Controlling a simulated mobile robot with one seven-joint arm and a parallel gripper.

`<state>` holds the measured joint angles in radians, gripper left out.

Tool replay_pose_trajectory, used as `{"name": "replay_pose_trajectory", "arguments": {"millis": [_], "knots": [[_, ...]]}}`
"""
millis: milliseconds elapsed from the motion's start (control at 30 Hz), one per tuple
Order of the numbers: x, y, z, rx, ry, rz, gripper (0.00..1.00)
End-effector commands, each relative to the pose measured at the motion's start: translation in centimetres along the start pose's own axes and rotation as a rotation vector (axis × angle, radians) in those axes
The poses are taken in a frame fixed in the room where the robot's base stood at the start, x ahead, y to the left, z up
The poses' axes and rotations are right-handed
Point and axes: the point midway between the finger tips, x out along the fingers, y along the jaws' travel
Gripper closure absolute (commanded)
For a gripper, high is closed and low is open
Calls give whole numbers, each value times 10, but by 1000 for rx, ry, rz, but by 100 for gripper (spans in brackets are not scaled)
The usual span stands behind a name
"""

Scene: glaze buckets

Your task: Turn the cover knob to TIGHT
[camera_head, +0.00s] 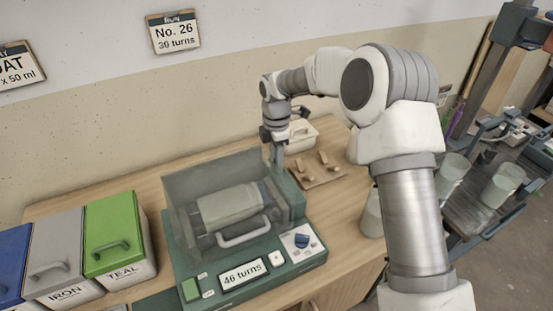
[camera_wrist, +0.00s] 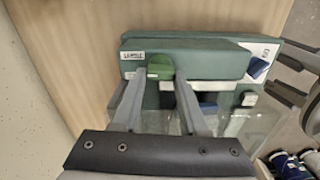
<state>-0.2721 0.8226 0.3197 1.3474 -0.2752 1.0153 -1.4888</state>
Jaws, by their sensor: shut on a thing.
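The green machine (camera_head: 250,268) stands on the wooden bench with a clear cover (camera_head: 205,185) over a pale drum (camera_head: 228,203). In the wrist view, a green knob (camera_wrist: 160,66) sits on top of the machine's dark green housing (camera_wrist: 205,62), next to a small white label (camera_wrist: 131,55) too blurred to read. My gripper (camera_wrist: 164,78) has its two fingers on either side of this knob and is shut on it. In the head view my gripper (camera_head: 277,155) points down at the housing's back end, and the knob is hidden there.
The machine's front has a display (camera_head: 243,274) reading "46 turns", a blue knob (camera_head: 301,240) and a green button (camera_head: 190,289). Blue, grey and green lidded bins (camera_head: 115,235) stand at left. A wooden board with small pieces (camera_head: 322,178) and a white container (camera_head: 300,137) lie behind.

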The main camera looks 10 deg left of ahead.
Motion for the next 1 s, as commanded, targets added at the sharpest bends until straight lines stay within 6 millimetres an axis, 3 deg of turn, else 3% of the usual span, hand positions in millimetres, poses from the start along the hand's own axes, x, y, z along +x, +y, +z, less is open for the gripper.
{"name": "replay_pose_trajectory", "arguments": {"millis": [433, 467, 533, 833, 1000], "knots": [[-1, 1, -1, 75, 2, 1, 100], [-1, 1, -1, 75, 2, 1, 56], [-1, 1, -1, 75, 2, 1, 45], [-1, 1, 0, 74, 1, 1, 45], [-18, 2, 0, 74, 0, 4, 45]]}}
